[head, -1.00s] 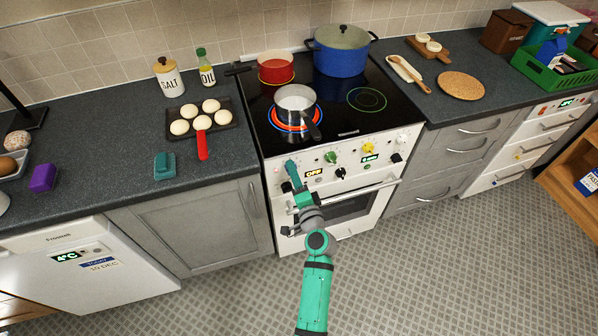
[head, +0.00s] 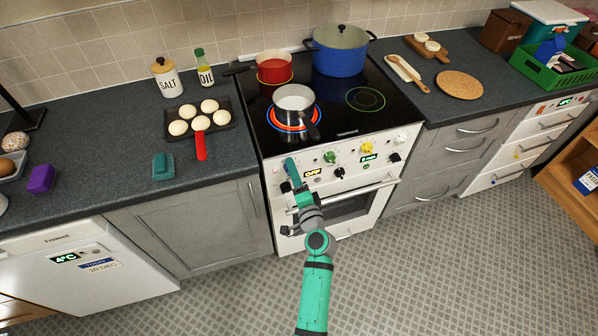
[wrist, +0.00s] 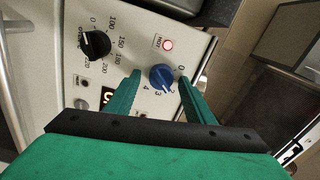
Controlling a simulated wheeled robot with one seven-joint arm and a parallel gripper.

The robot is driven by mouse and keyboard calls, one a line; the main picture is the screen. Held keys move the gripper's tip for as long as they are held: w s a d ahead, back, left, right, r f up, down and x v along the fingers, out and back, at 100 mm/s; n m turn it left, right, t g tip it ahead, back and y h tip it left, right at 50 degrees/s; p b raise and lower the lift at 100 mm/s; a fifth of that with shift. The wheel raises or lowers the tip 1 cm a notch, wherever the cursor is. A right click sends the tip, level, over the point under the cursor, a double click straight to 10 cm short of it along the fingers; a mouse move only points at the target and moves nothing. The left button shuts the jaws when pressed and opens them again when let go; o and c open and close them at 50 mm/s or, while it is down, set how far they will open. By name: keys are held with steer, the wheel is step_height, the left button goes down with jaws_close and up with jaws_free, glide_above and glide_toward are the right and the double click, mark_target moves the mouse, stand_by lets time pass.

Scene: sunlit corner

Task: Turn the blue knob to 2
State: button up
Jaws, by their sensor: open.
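The blue knob (wrist: 161,77) is on the white stove front in the wrist view. Its white pointer mark points at or very near the 2 on the printed scale. The 0, 3 and 4 also show, while the 1 is hidden by the right finger. My gripper (wrist: 160,79) is open, with one finger on each side of the knob. I cannot tell whether either finger touches it. In the head view my gripper (head: 291,168) is at the left end of the stove's control panel and covers most of the knob.
A black oven knob (wrist: 96,44) and a lit red lamp (wrist: 167,45) are beside the blue knob. A steel saucepan (head: 294,105) stands on the glowing front-left burner, its handle (head: 312,130) reaching toward the panel. Green (head: 330,157) and yellow (head: 367,147) knobs are further right.

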steer(key=v, duration=1.1)
stand_by(0.3)
steer(key=s+f+n+g+h, duration=0.1)
steer(key=s+f+n+h, duration=0.2)
steer(key=s, duration=0.7)
steer(key=s+f+n+g+h, duration=0.15)
steer(key=s+f, duration=0.35)
steer(key=s, duration=0.5)
steer(key=s+a+r+n, duration=0.1)
steer(key=s+r+n, duration=0.3)
steer(key=s, duration=0.5)
steer(key=s+r+n+h, duration=0.1)
steer(key=s+r+n, duration=0.3)
steer(key=s, duration=0.5)
step_height(320, 180, up, 2)
steer(key=shift+a+r+t, duration=0.15)
steer(key=shift+a+t, duration=0.2)
